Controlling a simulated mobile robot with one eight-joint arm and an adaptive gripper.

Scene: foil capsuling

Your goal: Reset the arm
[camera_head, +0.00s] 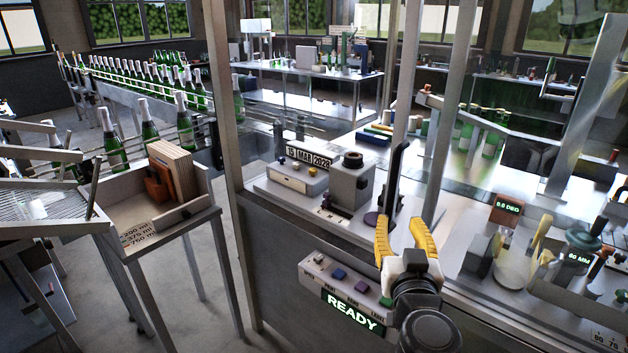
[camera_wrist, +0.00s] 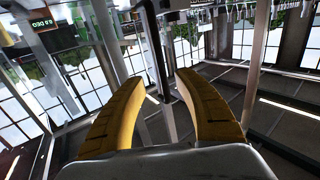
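My gripper (camera_head: 404,224) has two yellow fingers and stands upright in the head view, in front of the steel machine bench. The fingers are spread apart with nothing between them. In the wrist view my gripper (camera_wrist: 161,90) also shows open and empty, with a post and windows seen beyond the gap. My dark arm link is below the gripper, at the bottom of the head view.
A control box (camera_head: 345,285) with coloured buttons and a READY display is left of my gripper. Frame posts (camera_head: 452,110) stand close behind. A wooden-divider tray (camera_head: 160,205) and conveyor of green bottles (camera_head: 148,125) are at left. Instruments crowd the right bench.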

